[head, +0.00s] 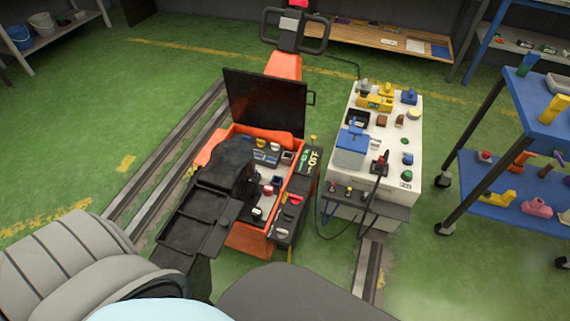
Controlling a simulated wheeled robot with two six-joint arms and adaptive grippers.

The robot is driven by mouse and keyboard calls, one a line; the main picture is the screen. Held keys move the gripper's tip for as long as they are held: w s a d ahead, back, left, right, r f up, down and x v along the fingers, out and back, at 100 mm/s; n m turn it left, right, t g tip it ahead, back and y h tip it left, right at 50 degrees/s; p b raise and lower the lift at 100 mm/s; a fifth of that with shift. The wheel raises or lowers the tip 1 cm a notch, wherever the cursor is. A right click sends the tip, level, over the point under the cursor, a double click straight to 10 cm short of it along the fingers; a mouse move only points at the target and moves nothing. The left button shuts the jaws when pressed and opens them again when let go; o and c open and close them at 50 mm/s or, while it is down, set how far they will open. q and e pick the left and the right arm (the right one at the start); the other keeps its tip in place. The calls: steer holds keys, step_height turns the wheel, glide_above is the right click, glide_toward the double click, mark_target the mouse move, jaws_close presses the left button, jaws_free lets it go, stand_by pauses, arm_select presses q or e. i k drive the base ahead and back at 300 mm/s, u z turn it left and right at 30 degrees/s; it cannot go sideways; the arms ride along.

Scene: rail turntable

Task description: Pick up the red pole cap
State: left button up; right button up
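Several small red parts show in the head view, and I cannot tell for sure which is the red pole cap. One small red part (295,199) lies at the right side of the open orange box (250,240). A red and white round part (268,190) sits inside that box among small parts. A black compartmented, dome-ended shape covers the box's left side. I make out no fingertips of either gripper, and nothing is seen to be held.
The box's black lid (265,100) stands open behind it. The white cabinet (352,190) carries a blue box (351,140) and small parts; a dark cable hangs in front. A blue shelf cart (500,210) is at the right. Rails cross the green floor, which is clear at left.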

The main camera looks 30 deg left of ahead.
mark_target(268, 189)
steer(key=i, duration=0.5)
steer(key=u, duration=0.7)
